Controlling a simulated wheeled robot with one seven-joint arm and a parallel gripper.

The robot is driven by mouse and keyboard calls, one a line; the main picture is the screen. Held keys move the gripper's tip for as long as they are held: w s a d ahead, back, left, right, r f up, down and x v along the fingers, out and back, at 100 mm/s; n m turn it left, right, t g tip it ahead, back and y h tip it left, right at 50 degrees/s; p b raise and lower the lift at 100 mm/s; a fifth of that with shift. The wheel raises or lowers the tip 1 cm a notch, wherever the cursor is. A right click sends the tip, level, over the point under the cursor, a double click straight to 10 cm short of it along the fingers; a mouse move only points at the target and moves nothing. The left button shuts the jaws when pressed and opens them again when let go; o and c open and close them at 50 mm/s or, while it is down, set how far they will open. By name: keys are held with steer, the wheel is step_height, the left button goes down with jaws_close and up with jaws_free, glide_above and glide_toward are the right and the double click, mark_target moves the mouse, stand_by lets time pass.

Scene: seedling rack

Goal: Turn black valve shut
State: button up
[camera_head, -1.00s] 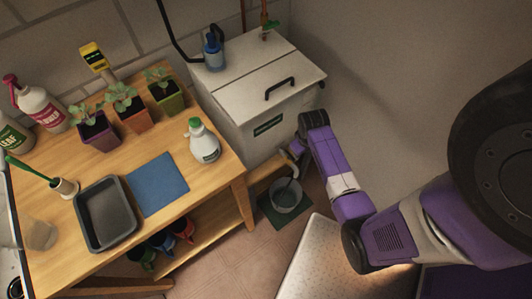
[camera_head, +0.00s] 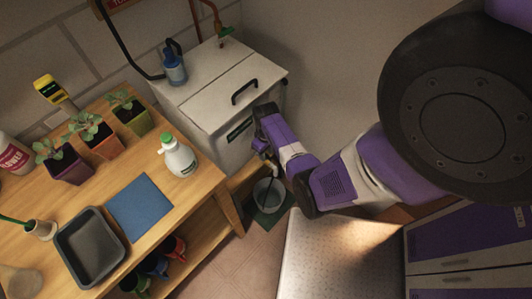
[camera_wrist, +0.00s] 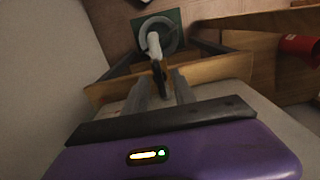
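In the wrist view, a small black part (camera_wrist: 158,76), which looks like the black valve, sits at the near end of a pale spout (camera_wrist: 154,44). The spout points toward a grey bucket (camera_wrist: 170,30). My gripper (camera_wrist: 161,84) is open, its two dark fingers on either side of the black part with gaps visible. I cannot tell whether either finger touches it. In the head view my gripper (camera_head: 268,160) is low at the front of the white tank (camera_head: 205,120), above the bucket (camera_head: 268,194). My arm hides the valve there.
A wooden table (camera_head: 200,200) stands left of the tank, with a spray bottle (camera_head: 178,158), potted seedlings and a dark tray (camera_head: 62,248). A green-handled tap (camera_head: 226,31) is on the pipe behind the tank. A wooden ledge (camera_wrist: 225,67) lies near my fingers.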

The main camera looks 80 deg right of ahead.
steer(key=shift+f, duration=0.1)
jaws_close()
stand_by(0.4)
steer(key=m+p, duration=0.1)
steer(key=m, duration=0.3)
steer(key=shift+m, duration=0.4)
steer(key=m, duration=0.4)
steer(key=shift+m+p, duration=0.3)
steer(key=shift+p, duration=0.05)
steer(key=m, duration=0.4)
steer(key=shift+p, duration=0.3)
steer(key=shift+m, duration=2.2)
